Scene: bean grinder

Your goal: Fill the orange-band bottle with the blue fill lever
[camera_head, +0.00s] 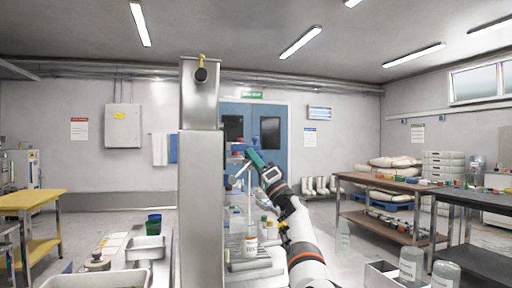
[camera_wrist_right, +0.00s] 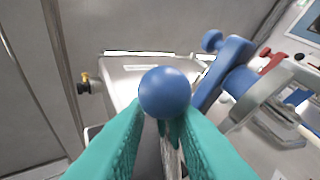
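The orange-band bottle (camera_head: 250,243) appears to be the clear bottle with a small orange-red mark, standing upright under the machine's spout area; its band is too small to read surely. The blue lever's round knob (camera_wrist_right: 165,92) is at my right gripper's fingertips in the wrist view, with a metal rod below it between the fingers. My right gripper (camera_head: 249,156) has teal fingers (camera_wrist_right: 160,125) close in on both sides of this rod, just under the knob. The knob hides part of the fingertips. My left gripper is not in view.
A tall steel column (camera_head: 202,190) stands just left of my right arm. Another blue handle (camera_wrist_right: 228,62) and a red part (camera_wrist_right: 272,62) are close by on the right in the wrist view. Several clear bottles (camera_head: 411,264) stand at the lower right.

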